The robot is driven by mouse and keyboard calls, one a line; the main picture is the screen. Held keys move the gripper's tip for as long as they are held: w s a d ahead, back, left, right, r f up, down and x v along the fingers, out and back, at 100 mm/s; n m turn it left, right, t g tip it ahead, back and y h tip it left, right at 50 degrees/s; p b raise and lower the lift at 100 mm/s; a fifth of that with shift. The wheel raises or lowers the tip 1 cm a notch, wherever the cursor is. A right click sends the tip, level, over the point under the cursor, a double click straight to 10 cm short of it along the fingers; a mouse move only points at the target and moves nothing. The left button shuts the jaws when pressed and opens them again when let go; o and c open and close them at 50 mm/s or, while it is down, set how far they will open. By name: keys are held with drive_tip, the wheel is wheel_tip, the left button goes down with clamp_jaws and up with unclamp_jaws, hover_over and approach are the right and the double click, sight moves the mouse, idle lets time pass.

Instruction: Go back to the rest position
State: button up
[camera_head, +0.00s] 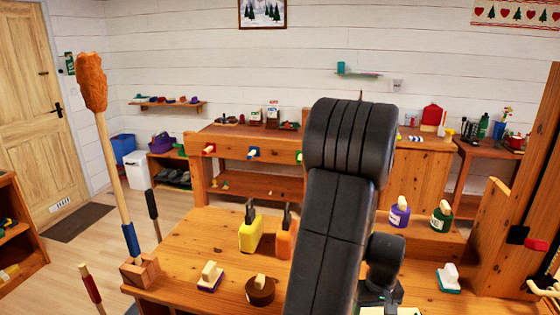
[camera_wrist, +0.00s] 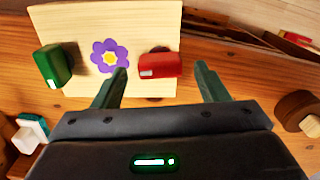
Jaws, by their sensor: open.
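My gripper (camera_wrist: 160,84) is open, with its two dark green fingers spread wide and nothing clearly held between them. It points at a pale board (camera_wrist: 95,20) with a purple flower (camera_wrist: 110,55) on it. A red block (camera_wrist: 158,65) lies at the board's right edge, seen between the fingertips. A green block (camera_wrist: 52,66) lies at its left edge. In the head view my black arm rises over the wooden table (camera_head: 185,235) and bends down. The gripper itself is mostly hidden there behind the arm.
A yellow bottle (camera_head: 250,235) and an orange bottle (camera_head: 286,240) stand left of my arm. A round brown brush (camera_head: 260,291) and a white-handled brush (camera_head: 210,276) lie nearer. Purple (camera_head: 399,214) and green bottles (camera_head: 441,216) stand behind right. A tall stick (camera_head: 117,185) rises at the left corner.

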wheel_tip(320, 180, up, 11)
wheel_tip(320, 180, down, 13)
drive_tip(key=shift+f, duration=0.15)
drive_tip(key=shift+r+n+p, duration=0.2)
drive_tip(key=shift+n+p, duration=0.2)
drive_tip(key=shift+p, duration=0.05)
drive_tip(key=n+p, duration=0.3)
drive_tip(key=n, duration=0.2)
drive_tip(key=shift+r, duration=0.1)
wheel_tip(320, 180, up, 13)
drive_tip(key=b, duration=0.1)
idle(0.3)
drive_tip(key=shift+a, duration=0.1)
